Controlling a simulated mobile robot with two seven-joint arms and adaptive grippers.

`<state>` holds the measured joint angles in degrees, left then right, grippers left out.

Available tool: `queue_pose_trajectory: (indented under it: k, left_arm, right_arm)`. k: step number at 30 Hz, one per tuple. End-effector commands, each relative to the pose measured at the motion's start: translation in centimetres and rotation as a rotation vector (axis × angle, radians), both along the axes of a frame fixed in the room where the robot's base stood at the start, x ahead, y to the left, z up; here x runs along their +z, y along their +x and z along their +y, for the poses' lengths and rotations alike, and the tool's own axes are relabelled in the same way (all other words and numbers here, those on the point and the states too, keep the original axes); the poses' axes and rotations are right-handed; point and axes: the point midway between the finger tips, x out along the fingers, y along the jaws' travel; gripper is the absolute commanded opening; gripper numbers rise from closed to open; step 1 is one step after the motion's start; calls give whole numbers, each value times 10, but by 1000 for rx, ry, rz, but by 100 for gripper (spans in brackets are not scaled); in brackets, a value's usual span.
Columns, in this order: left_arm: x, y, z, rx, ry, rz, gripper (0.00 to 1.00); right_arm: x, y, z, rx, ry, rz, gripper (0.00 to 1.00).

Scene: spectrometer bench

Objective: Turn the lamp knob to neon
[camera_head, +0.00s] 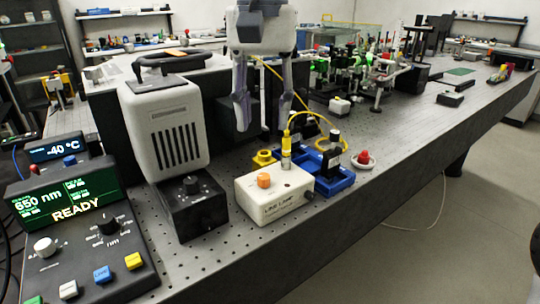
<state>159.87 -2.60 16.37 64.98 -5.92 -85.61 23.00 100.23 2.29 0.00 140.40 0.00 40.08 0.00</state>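A cream box (277,202) with dark lettering that seems to read "LINE LAMP" stands near the bench's front edge. An orange knob (264,180) sits on its top, and a dark round part (309,195) is at its right end. Any position marks around the orange knob are too small to read. My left gripper (264,118) hangs from the top middle, fingers pointing down and spread apart, with nothing seen between them. It appears above and behind the lamp box, not touching it. My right gripper is not in view.
A console (85,248) reading "650 nm READY" has knobs and buttons at left. A white vented housing (165,125) stands behind a black knob box (191,207). A blue tray (338,185) with dark bottles and a yellow cable (308,90) lie close right of the lamp box.

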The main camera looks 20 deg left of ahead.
Motion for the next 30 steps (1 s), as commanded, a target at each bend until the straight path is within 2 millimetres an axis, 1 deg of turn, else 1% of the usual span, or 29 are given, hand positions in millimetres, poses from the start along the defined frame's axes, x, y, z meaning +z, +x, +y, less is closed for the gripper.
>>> queue_pose_trajectory:
  k: [1, 7, 9, 12, 16, 23, 24, 26, 27, 28, 30]
  left_arm:
    - [-9, -2, 0, 0, 1, 1, 38]
    - [-61, -2, 1, 0, 0, 0, 38]
    - [-76, -2, 1, 0, 0, -1, 38]
    - [-91, -1, 1, 0, 0, -2, 38]
    - [-100, -1, 0, 1, -1, -3, 38]
    - [-101, 0, 0, 0, -1, -2, 38]
    - [-101, 0, 0, 0, -1, -2, 29]
    - [-101, 0, 0, 0, -1, -2, 15]
    - [-101, 0, 0, 0, -1, -3, 6]
    - [-101, 0, 0, 0, -1, -3, 0]
    - [-101, 0, 0, 0, 0, -3, 0]
  right_arm:
    - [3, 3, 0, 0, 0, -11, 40]
    - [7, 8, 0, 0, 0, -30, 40]
    - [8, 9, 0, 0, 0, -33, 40]
    - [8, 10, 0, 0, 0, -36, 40]
    - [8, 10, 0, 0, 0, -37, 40]
    - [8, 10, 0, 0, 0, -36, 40]
    - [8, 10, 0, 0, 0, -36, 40]
    - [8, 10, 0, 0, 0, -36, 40]
    - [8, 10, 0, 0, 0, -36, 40]
    - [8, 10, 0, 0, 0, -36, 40]
    - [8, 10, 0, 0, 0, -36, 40]
